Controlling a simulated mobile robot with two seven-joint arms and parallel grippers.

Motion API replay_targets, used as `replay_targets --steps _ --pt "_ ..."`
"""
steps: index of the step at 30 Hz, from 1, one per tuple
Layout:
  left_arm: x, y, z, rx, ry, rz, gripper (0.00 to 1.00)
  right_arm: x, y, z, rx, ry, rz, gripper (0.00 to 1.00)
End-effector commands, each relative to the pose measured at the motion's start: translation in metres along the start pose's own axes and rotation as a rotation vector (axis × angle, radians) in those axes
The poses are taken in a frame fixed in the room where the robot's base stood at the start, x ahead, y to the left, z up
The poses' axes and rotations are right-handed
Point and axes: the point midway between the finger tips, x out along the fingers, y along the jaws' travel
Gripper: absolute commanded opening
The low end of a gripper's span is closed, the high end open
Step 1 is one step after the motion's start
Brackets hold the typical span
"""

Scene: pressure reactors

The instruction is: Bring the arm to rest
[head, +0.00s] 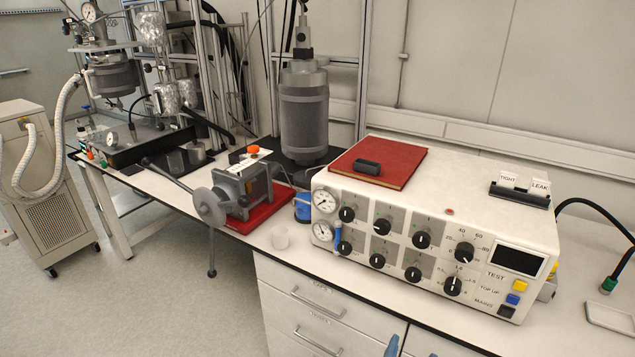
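A white control box (422,290) with dials, black knobs and coloured buttons stands on the bench (583,262). A red book (400,150) lies on top of it with a small black object (367,167) on the book. A tag holder (520,196) with tags reading TIGHT and LEAK is at its right.
A grey device with a handwheel (209,207) stands on a red mat (268,211); its bars jut past the bench's front edge. A grey cylindrical reactor (304,115) stands behind. A white hose-fitted cabinet (50,200) is on the floor at left. Open floor lies front left.

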Motion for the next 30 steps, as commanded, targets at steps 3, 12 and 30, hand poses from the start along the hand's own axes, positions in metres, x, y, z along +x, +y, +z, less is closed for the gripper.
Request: replay_targets --steps 3,12,30 --pt "-0.008 0.004 -0.001 0.003 0.004 0.002 0.43 0.015 -0.001 0.048 -0.074 -0.133 -0.044 0.70" --pt "-0.028 0.011 -0.004 0.004 0.011 0.004 0.43 -0.001 0.050 0.231 -0.196 -0.729 -0.115 0.70" --pt "-0.054 0.023 -0.009 0.009 0.024 0.008 0.43 -0.201 0.142 0.380 -0.017 -1.709 -0.076 0.70"
